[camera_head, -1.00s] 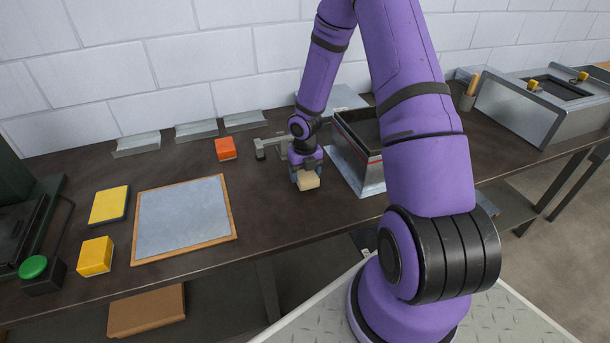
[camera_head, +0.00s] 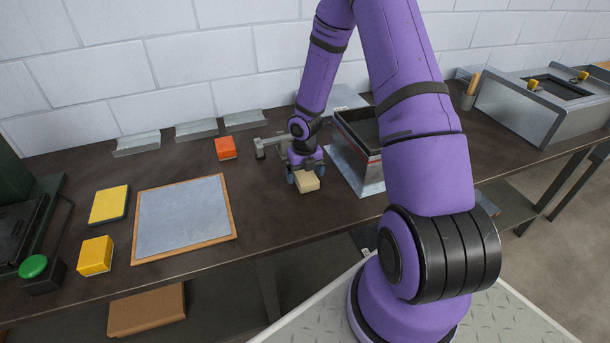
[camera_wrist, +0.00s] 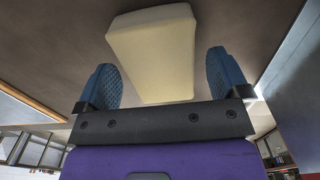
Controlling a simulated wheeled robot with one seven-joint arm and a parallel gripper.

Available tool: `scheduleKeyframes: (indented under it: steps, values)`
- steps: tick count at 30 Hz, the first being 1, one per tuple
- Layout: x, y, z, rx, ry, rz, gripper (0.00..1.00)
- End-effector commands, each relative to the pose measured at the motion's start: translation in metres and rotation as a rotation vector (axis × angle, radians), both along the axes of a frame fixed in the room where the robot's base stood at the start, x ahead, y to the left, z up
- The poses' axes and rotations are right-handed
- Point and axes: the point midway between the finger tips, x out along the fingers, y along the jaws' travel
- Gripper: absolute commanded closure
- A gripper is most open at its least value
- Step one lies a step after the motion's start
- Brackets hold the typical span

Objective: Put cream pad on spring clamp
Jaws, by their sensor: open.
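The cream pad (camera_head: 307,184) is a pale block below my gripper (camera_head: 306,174), near the front of the dark bench. In the wrist view the cream pad (camera_wrist: 152,45) lies between the two blue fingers of my gripper (camera_wrist: 162,62), with a gap on each side. The fingers are open. A grey metal piece (camera_head: 268,146), which looks like the spring clamp, stands just left of and behind my gripper. My wrist partly hides it. The pad is apart from the visible part of this piece, and what lies under the pad is hard to tell.
An open metal box (camera_head: 360,150) stands close on the right. An orange block (camera_head: 225,148) lies to the left. A wood-edged board (camera_head: 184,218) and yellow blocks (camera_head: 96,256) are farther left. The bench between the board and my gripper is clear.

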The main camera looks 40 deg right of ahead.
Motion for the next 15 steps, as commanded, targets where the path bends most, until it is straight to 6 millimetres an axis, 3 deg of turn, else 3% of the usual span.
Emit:
scheduleKeyframes:
  steps: [15]
  values:
    - [0.0,-0.001,0.094,-0.002,-0.003,-0.001,0.06]
